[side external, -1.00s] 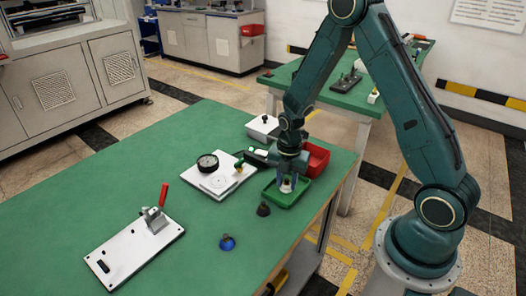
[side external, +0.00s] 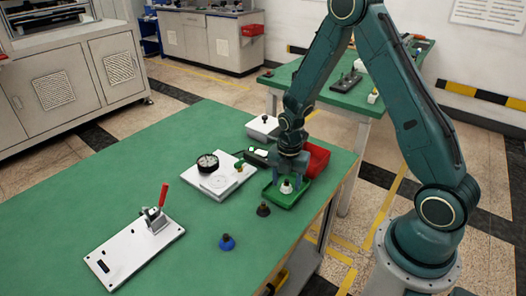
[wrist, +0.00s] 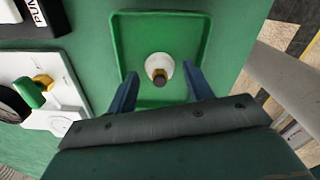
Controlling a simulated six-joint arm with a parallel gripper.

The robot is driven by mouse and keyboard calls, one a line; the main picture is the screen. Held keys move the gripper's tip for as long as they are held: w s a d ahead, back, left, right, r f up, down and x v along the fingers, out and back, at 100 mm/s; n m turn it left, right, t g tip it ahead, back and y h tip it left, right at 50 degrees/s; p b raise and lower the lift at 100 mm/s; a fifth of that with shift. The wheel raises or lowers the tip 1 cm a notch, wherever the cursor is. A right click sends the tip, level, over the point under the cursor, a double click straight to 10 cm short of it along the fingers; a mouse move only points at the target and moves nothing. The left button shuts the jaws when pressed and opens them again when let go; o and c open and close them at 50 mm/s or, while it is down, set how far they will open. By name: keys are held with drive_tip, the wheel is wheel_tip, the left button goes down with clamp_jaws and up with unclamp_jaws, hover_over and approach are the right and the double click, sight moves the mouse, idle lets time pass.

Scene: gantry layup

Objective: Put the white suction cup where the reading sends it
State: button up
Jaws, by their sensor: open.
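The white suction cup (side external: 286,188) stands on the floor of the green tray (side external: 272,199), its dark stem pointing up. In the wrist view the cup (wrist: 153,62) is near the middle of the tray (wrist: 135,35), apart from its walls. My gripper (wrist: 160,76) is open, with a blue finger on each side of the cup and a gap to both. It also shows in the side view (side external: 287,180), low over the tray. A round dial gauge (side external: 207,162) sits on a white plate (side external: 219,182) left of the tray. Its reading is too small to tell.
A red bin (side external: 318,158) stands right behind the green tray. A black cup (side external: 263,209) and a blue cup (side external: 227,242) stand in front of it. A red-handled clamp (side external: 155,216) is on a white board at the left. The table's left middle is clear.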

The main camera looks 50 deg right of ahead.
wheel_tip(320, 180, up, 12)
idle(0.7)
idle(0.5)
wheel_tip(320, 180, up, 13)
drive_tip(key=m+t, duration=0.3)
drive_tip(key=m, duration=0.7)
hover_over(287, 181)
drive_tip(key=s+a, duration=0.5)
drive_tip(key=s, duration=0.3)
drive_tip(key=s+a+r+m+t, duration=0.2)
drive_tip(key=s+r+m, duration=0.3)
drive_tip(key=s+m, duration=0.6)
drive_tip(key=shift+a+t, duration=0.3)
drive_tip(key=shift+a, duration=0.3)
